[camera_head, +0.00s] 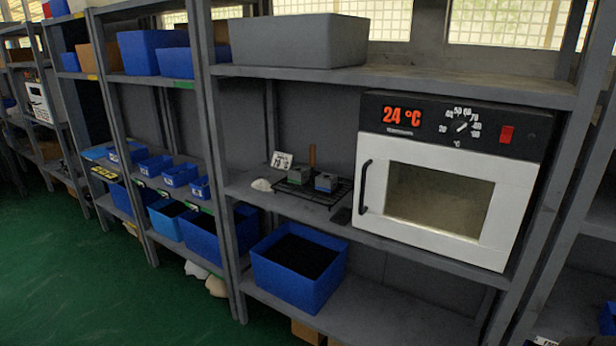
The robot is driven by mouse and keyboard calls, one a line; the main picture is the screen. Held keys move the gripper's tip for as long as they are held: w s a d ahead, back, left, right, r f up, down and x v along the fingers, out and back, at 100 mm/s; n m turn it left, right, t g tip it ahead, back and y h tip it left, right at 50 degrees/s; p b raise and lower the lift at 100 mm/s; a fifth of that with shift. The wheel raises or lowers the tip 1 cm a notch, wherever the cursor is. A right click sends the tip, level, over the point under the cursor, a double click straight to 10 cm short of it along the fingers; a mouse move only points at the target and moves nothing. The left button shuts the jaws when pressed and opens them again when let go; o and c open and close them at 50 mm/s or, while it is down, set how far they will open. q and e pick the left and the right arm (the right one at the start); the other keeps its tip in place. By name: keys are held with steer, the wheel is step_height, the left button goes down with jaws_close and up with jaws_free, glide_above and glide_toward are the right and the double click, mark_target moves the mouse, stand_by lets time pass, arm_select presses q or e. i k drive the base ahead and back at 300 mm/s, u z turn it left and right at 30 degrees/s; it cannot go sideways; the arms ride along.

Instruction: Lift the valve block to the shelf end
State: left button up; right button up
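Two small grey-green blocks, which look like valve blocks, sit on a black wire rack (312,193) on the middle shelf. One block (299,175) is on the left of the rack and the other block (326,183) is to its right, closer to the oven. They are small in the view, so their details cannot be told. A brown upright handle-like piece (312,156) stands behind them. Neither of my grippers is in view.
A white oven (440,190) reading 24 °C fills the shelf's right side. A white card (282,160) and a pale lump (261,185) lie left of the rack. A blue bin (296,290) is below; a grey bin (300,42) is above. Green floor (90,270) is clear at left.

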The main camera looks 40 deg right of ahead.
mark_target(326, 185)
steer(key=i, duration=2.65)
steer(key=z, duration=0.95)
